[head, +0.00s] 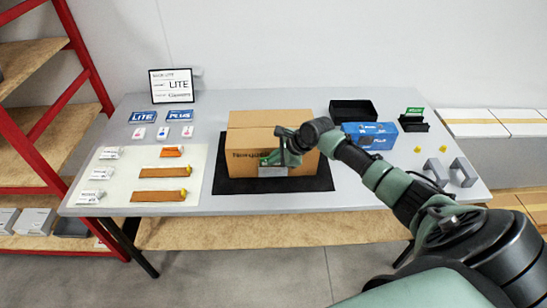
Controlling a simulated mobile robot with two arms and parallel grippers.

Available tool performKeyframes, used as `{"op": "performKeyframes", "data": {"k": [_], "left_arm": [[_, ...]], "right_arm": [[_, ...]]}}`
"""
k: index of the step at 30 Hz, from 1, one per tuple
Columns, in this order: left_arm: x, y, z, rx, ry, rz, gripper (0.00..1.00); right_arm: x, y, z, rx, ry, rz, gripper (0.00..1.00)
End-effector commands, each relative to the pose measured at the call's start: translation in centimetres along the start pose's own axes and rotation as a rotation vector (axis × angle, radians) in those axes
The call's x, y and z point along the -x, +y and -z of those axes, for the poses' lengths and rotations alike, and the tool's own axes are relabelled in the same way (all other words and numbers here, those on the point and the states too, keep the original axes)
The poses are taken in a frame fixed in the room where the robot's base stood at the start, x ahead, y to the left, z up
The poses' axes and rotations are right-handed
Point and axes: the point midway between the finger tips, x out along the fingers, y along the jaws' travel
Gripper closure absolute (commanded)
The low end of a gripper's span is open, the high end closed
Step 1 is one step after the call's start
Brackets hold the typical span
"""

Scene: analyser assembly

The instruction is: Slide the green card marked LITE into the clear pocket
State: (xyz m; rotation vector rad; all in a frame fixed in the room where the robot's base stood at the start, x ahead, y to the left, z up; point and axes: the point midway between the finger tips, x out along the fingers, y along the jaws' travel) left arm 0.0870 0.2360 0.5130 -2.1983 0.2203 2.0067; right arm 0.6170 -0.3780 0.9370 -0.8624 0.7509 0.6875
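A brown cardboard box (250,142) stands on a black mat (225,183) at the middle of the table. A small greyish patch (272,171) low on its front face may be the clear pocket; my gripper partly covers this area. A green card (414,111) stands upright in a black holder (413,125) at the right back; its print is too small to read. My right gripper (282,157) is in front of the box's front face, close to it. Its fingers are too small and overlapped to tell open from shut. My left gripper is not in view.
A sign reading LITE (171,86) stands at the left back, with blue cards (143,117) before it. A pale mat (118,187) holds several small parts. A black tray (353,111), a blue box (370,135) and grey brackets (463,172) are on the right.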

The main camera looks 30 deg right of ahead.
Motion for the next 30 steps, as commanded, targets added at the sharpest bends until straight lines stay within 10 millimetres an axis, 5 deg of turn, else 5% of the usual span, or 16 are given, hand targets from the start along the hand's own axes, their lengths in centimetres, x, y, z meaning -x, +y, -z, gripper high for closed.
{"op": "performKeyframes", "data": {"k": [30], "left_arm": [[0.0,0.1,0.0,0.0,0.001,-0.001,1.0]], "right_arm": [[-1.1,0.3,0.6,-0.002,-0.001,0.001,1.0]]}}
